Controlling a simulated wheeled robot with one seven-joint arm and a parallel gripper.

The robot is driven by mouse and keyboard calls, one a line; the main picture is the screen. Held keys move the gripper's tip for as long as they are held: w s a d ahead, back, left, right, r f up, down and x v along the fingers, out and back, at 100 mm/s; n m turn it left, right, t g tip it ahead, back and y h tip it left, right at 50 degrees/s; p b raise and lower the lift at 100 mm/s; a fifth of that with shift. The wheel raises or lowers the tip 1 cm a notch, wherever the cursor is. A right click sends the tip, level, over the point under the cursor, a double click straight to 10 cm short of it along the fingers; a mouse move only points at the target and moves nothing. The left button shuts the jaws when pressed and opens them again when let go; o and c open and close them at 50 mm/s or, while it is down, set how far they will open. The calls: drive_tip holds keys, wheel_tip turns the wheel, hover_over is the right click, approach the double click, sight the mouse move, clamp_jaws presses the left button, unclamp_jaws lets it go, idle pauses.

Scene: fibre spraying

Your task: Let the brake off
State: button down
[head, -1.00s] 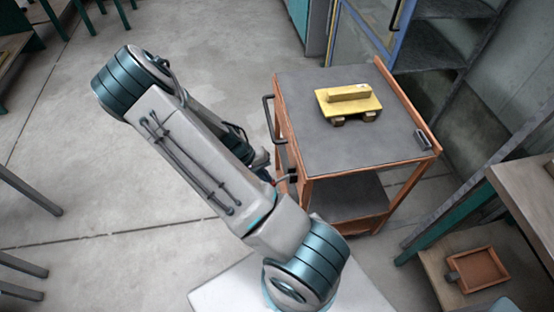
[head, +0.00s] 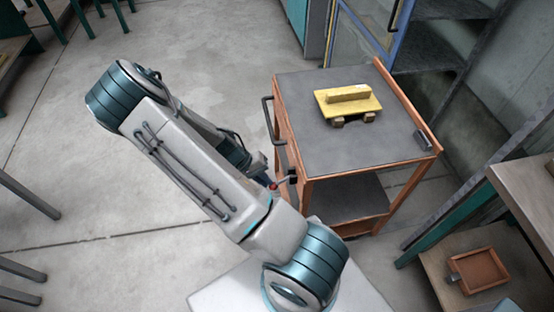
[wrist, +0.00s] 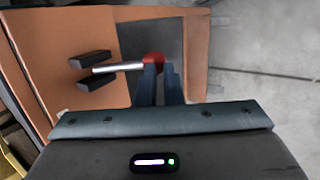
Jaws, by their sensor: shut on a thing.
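The brake lever (wrist: 118,68) is a silver rod with a red knob (wrist: 153,58) at its end, on the orange side of the cart. In the wrist view the rod lies level, its other end at two dark blocks (wrist: 95,72). My gripper (wrist: 159,72) is shut on the red knob, its two blue-grey fingertips close together against it. In the head view the red knob (head: 273,186) shows small at the cart's near left side, and my arm hides most of the gripper.
The cart (head: 345,155) has a grey top carrying a yellow float-like tool (head: 348,100) and a black side handle (head: 268,120). A shelf unit (head: 440,40) stands behind. A bench with a wooden tray (head: 480,270) is at right. The floor at left is mostly open.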

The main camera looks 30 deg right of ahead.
drive_tip(key=v, duration=1.4)
drive_tip(key=shift+f, duration=0.1)
